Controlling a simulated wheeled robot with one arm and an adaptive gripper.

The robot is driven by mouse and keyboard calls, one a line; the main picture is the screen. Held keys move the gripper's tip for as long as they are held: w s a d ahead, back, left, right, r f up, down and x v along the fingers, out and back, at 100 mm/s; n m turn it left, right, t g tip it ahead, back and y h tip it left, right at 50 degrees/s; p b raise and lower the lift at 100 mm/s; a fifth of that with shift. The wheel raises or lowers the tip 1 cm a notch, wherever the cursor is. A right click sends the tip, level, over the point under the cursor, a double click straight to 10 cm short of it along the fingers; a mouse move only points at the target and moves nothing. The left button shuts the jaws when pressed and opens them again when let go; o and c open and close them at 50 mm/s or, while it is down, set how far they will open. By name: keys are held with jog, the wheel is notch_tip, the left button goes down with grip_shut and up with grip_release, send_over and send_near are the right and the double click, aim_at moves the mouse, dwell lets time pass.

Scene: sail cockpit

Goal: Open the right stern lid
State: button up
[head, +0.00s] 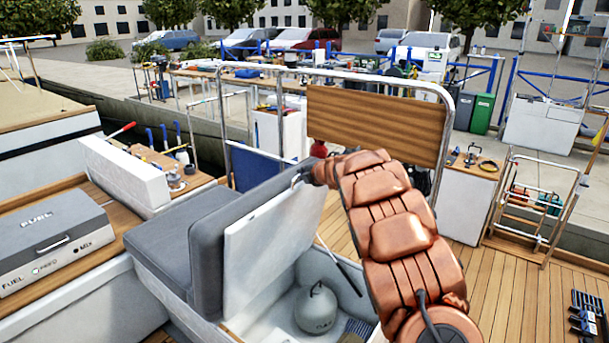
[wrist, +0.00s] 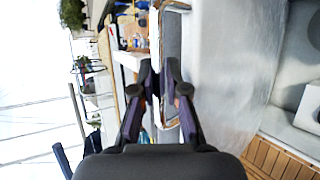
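The white stern lid (head: 265,245) stands tilted up on its edge, leaning toward the grey seat cushion. The compartment (head: 277,318) in front of it is open. My gripper (head: 308,176) is at the lid's upper right corner, partly hidden by my own arm in the head view. In the wrist view my gripper (wrist: 161,78) has its fingers drawn close together around the lid's handle (wrist: 176,5) at the lid's edge. The lid's pale inner face (wrist: 222,75) fills the picture to the right of the fingers. The exact contact is small and hard to see.
A round grey fender (head: 316,308) lies in the compartment, and a thin dark strut (head: 338,264) rises there. The grey cushion (head: 205,245) stands behind the lid. A fuel box (head: 50,238) is at left.

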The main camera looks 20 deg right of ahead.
jog(key=o, duration=0.4)
jog(key=shift+s, duration=0.1)
jog(key=shift+v, duration=5.9)
jog(key=shift+r, duration=0.1)
